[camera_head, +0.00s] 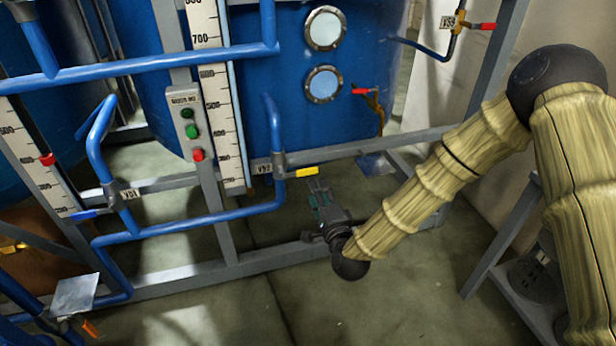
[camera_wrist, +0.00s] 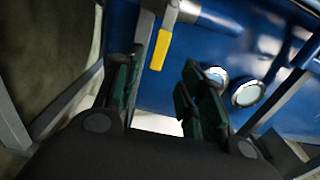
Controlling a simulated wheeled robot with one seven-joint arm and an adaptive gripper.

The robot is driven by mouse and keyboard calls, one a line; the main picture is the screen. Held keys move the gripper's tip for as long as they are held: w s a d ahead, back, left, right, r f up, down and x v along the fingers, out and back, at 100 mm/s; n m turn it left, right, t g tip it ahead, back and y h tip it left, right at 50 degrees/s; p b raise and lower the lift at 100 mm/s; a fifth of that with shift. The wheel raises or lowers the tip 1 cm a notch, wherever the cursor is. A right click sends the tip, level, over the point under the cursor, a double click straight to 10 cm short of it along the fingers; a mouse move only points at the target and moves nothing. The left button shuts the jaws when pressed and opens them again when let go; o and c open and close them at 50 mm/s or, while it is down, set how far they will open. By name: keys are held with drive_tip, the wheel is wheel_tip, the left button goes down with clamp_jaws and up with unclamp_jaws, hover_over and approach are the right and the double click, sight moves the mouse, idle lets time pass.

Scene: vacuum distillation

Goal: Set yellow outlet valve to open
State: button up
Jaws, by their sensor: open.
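A blue handle (camera_head: 88,214) is on another pipe at left. Red handles (camera_head: 361,91) and (camera_head: 488,26) sit to the right. A button box (camera_head: 187,122) is on the post. Grey frame bars (camera_head: 240,262) run below; the floor (camera_head: 380,310) in front is clear.

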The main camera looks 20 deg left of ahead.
sight(308, 173)
drive_tip(key=b+x, duration=0.1)
drive_tip(key=x, duration=0.9)
clamp_jaws()
